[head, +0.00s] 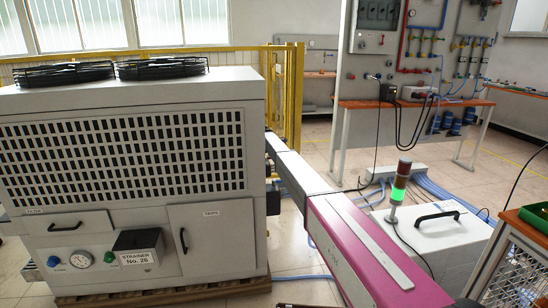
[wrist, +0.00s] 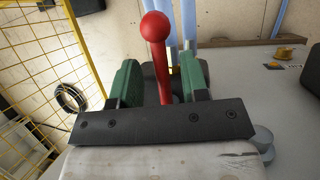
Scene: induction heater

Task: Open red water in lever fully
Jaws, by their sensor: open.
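The red lever (wrist: 156,27) with a round ball knob stands in the upper middle of the wrist view. Its stem runs down between the two green fingers of my gripper (wrist: 162,72). The fingers are open, one on each side of the stem, with a visible gap on the left; contact on the right is unclear. The lower end of the stem is hidden behind the dark gripper plate. Blue hoses (wrist: 187,20) run just behind the lever. In the head view I cannot make out the lever or the gripper fingers.
A yellow mesh fence (wrist: 50,50) stands at the wrist view's left. A grey panel (wrist: 270,90) lies at its right. A signal tower (head: 399,185) shows green.

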